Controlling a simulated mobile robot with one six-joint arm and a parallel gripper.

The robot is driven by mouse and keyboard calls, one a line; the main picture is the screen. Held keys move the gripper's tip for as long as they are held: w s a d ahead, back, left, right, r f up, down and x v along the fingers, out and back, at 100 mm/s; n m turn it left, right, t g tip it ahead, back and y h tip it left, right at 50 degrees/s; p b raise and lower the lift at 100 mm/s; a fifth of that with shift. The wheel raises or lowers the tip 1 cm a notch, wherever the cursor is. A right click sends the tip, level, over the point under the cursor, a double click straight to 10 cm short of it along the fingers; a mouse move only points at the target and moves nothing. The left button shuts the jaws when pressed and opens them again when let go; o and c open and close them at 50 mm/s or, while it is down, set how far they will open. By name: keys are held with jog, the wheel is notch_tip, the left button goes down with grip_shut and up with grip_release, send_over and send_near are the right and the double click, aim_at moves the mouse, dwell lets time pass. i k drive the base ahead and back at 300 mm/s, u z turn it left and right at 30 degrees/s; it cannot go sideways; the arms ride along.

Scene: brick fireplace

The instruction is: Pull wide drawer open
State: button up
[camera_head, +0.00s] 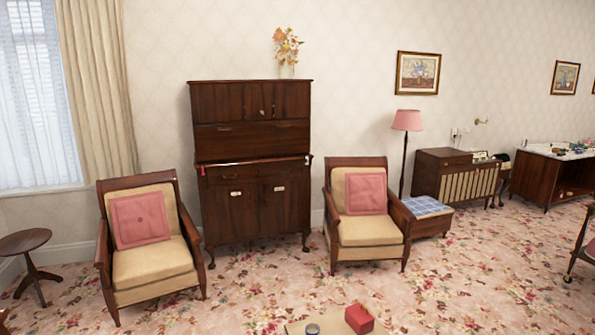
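A tall dark wooden cabinet (229,220) stands against the far wall between two armchairs. A wide drawer front (257,173) runs across it just under the middle ledge and looks closed. A small handle shows on its left part. Above the ledge is another wide panel (270,137), also closed; I cannot tell whether it is a drawer or a flap. Two doors with light handles are below. My gripper is not in view.
A left armchair (160,281) and a right armchair (367,231) flank the cabinet closely. Patterned carpet (250,285) is open in front. A low tan surface (300,328) with a red box (359,318) is at the bottom edge. A round side table (24,241) stands left.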

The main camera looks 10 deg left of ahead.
aim_at(247, 173)
jog(key=z, duration=1.5)
jog(key=k, duration=0.1)
jog(key=u, duration=3.15)
jog(key=i, duration=3.45)
jog(key=u, duration=0.05)
